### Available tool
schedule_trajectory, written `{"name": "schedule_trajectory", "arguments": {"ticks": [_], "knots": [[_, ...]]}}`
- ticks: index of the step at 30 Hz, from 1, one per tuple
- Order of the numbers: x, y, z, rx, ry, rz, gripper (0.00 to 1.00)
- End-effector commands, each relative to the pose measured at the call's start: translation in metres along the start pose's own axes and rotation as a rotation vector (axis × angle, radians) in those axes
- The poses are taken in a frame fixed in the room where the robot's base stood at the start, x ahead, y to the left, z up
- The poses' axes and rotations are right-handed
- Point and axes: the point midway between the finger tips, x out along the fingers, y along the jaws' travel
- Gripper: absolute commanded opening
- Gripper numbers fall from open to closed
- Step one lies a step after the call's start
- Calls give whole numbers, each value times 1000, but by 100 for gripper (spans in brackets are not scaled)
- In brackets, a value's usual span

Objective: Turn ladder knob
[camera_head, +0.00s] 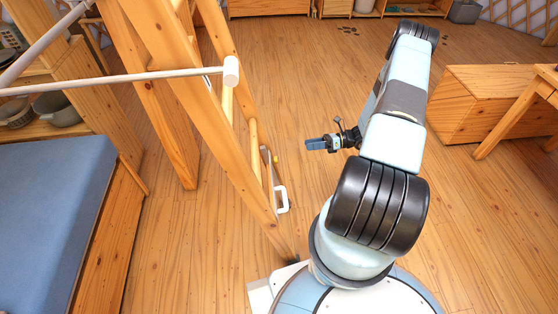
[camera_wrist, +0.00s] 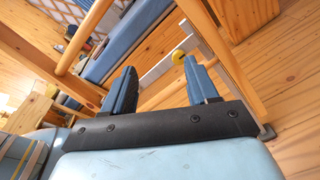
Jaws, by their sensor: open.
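The wooden ladder (camera_head: 185,85) leans at the left of the head view, beside a bed. A small yellow knob (camera_head: 275,159) shows low on its right side, near a white handle-like bracket (camera_head: 283,201). My gripper (camera_head: 316,144) is open and empty, to the right of the knob and apart from it in the head view. In the wrist view my gripper (camera_wrist: 159,66) has its two blue-grey fingers spread. The yellow knob (camera_wrist: 178,56) appears between the fingertips, close to the right one, in front of a pale metal bar. The depth gap to it is hard to tell.
A blue mattress (camera_head: 50,220) lies at the far left. A white rail (camera_head: 120,78) crosses the upper left. Ladder rails (camera_wrist: 80,42) frame the wrist view. A wooden chest (camera_head: 480,100) stands on the right. The floor beyond my arm is clear.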

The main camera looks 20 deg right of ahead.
Motion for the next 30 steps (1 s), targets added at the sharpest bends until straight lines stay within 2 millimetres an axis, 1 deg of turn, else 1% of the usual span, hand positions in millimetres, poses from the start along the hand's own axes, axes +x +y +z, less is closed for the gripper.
{"name": "schedule_trajectory", "arguments": {"ticks": [1,6,9,12,17,20,23,30], "knots": [[1,-4,-16,36,-34,-9,58],[5,-15,-53,127,-126,-39,58],[7,-19,-69,163,-164,-51,58],[8,-20,-78,187,-188,-57,58],[12,-22,-82,200,-201,-62,58],[22,-23,-80,200,-201,-61,58],[35,-24,-78,199,-199,-61,58],[77,-27,-70,200,-199,-59,58]]}}
